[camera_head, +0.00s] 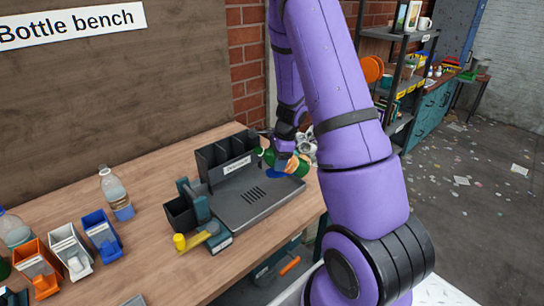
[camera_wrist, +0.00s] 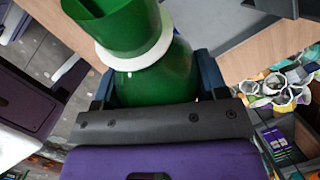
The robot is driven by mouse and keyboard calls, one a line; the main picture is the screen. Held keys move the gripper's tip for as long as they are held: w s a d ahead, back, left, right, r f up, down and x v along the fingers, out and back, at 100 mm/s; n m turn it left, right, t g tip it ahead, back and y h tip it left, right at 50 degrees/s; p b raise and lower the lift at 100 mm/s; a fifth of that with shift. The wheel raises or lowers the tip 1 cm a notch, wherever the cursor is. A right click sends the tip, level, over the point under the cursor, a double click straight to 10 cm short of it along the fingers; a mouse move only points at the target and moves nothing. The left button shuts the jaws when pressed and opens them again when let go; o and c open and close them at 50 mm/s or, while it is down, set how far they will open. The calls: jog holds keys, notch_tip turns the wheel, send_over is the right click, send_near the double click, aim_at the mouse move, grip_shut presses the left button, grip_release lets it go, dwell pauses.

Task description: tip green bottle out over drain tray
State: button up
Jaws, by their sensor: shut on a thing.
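My gripper (camera_head: 286,148) is shut on the green bottle (camera_head: 268,157), above the back right part of the drain tray (camera_head: 262,207). In the wrist view the bottle (camera_wrist: 155,80) sits between the two fingers (camera_wrist: 157,88), with a pale collar around it. In the head view the bottle looks tilted over, but the gripper hides part of it. The tray is dark grey with slots in its middle and a labelled divided rack (camera_head: 228,155) along its back. I cannot see any liquid coming out.
A clear bottle (camera_head: 117,196) stands left of the tray. Blue (camera_head: 101,234), white (camera_head: 70,250) and orange (camera_head: 37,268) bins stand at the bench's left. A yellow-handled tool (camera_head: 192,241) lies by the tray's front left corner. Several crumpled containers (camera_wrist: 285,88) show at the right of the wrist view.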

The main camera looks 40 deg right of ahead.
jog(key=f+h, duration=0.1)
jog(key=f+g+h, duration=0.1)
jog(key=d+f+h, duration=0.1)
jog(key=h, duration=0.1)
jog(key=shift+s+d+f+g, duration=0.1)
jog(key=shift+s+f+g, duration=0.2)
jog(key=shift+f, duration=0.1)
jog(key=shift+d+f+g+h, duration=0.1)
jog(key=shift+f+g+h, duration=0.6)
jog(key=shift+f+h, duration=0.65)
jog(key=shift+r+h, duration=0.2)
jog(key=shift+h, duration=0.25)
jog(key=shift+w+a+r+n+g+h, duration=0.15)
jog(key=shift+r+g+h, duration=0.15)
jog(key=shift+r+h, duration=0.5)
jog(key=shift+s+a+r+n+g+h, duration=0.15)
jog(key=shift+r+g+h, duration=0.25)
jog(key=shift+h, duration=0.6)
jog(key=shift+w+r, duration=0.1)
dwell(0.8)
